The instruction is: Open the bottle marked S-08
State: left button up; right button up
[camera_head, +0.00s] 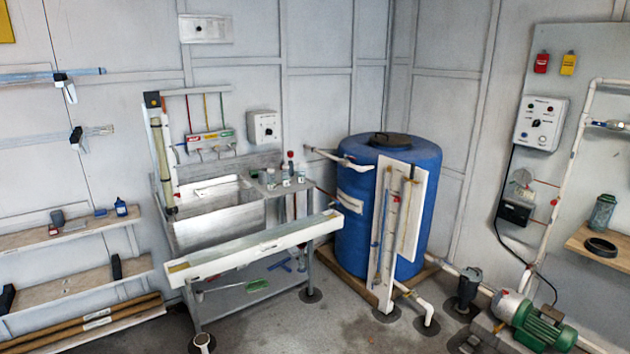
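Several small bottles or jars stand on the grey side shelf of the sink bench (285,189). One is a dark bottle with a red top (291,163); a small grey-white jar (271,179) stands to its left. A blue bottle (121,207) stands upright on the upper wall shelf at the left. All of these are too small for me to read any marking, so I cannot tell which one is S-08. Neither of my grippers is in view.
A large blue tank (425,215) stands in the back corner, with a white panel in front. A long white trough (255,247) runs along the bench's front. A green pump (543,327) and pipes occupy the lower right floor. The floor at lower middle is mostly clear.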

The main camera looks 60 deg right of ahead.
aim_at(270, 178)
jog(key=k+l+z, duration=0.15)
jog(key=l, duration=0.7)
jog(key=l+z, duration=0.2)
jog(key=l, duration=0.6)
jog(key=l+z, duration=0.15)
jog(key=l, duration=0.7)
jog(key=l+z, duration=0.2)
jog(key=l, duration=0.65)
jog(key=i+l+z, duration=0.15)
jog(key=l, duration=0.7)
